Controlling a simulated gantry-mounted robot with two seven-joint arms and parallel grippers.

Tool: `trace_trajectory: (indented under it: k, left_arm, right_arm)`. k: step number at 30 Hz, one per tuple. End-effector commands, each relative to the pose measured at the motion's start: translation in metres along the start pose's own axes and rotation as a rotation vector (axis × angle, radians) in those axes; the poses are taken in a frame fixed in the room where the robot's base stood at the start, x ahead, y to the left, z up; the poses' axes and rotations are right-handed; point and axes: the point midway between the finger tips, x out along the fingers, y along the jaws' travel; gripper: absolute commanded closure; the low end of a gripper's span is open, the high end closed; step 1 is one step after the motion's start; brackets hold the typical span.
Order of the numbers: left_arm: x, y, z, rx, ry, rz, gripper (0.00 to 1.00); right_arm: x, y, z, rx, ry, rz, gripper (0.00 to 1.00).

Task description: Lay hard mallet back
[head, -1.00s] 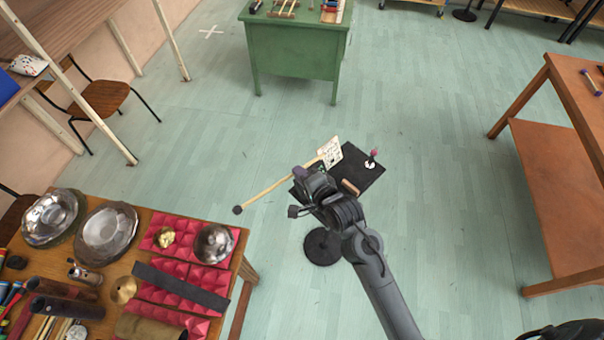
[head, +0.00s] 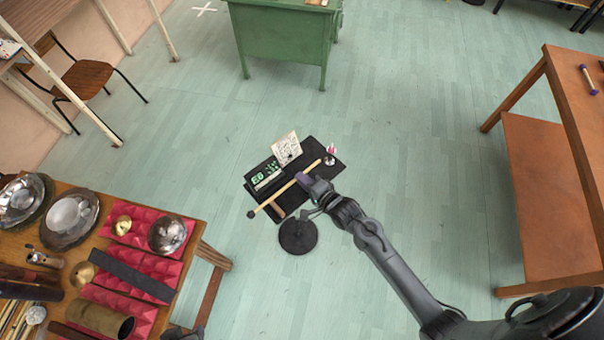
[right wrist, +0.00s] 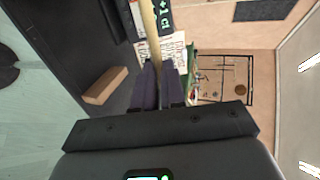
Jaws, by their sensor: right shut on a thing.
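The hard mallet (head: 275,199) has a pale wooden stick and a small dark head. My right gripper (head: 304,181) is shut on its stick and holds it over the black tray (head: 317,150) of a stand. The mallet head points to the lower left, past the tray's edge. In the right wrist view the stick (right wrist: 149,22) runs up from between the fingers (right wrist: 159,75). I cannot tell whether the mallet touches the tray. A dark shape at the bottom edge of the head view may be my left gripper (head: 185,333); its fingers are not clear.
A percussion table (head: 205,254) stands at left, a brown table (head: 570,110) at right.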

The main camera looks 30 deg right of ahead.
Motion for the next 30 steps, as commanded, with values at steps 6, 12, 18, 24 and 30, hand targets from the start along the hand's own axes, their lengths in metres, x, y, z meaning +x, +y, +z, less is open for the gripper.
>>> trace_trajectory:
  k: [6, 12, 18, 24, 30]
  left_arm:
    - [0.000, 0.001, 0.000, 0.000, 0.001, 0.001, 0.57]
    - [-0.006, 0.002, -0.003, -0.007, 0.002, 0.007, 0.57]
    - [-0.001, 0.004, -0.002, -0.012, 0.007, 0.012, 0.57]
    - [0.012, 0.004, 0.002, -0.011, 0.003, 0.012, 0.57]
    - [0.021, 0.004, 0.006, -0.007, 0.002, 0.009, 0.57]
  right_arm:
    - [0.000, 0.000, 0.000, 0.000, 0.000, 0.000, 1.00]
    - [-0.001, -0.002, 0.000, 0.001, 0.000, 0.001, 1.00]
    - [0.004, 0.011, 0.000, 0.001, 0.000, 0.001, 1.00]
    - [0.011, 0.031, 0.000, 0.001, 0.000, 0.001, 1.00]
    - [0.016, 0.047, 0.001, 0.001, 0.000, 0.001, 1.00]
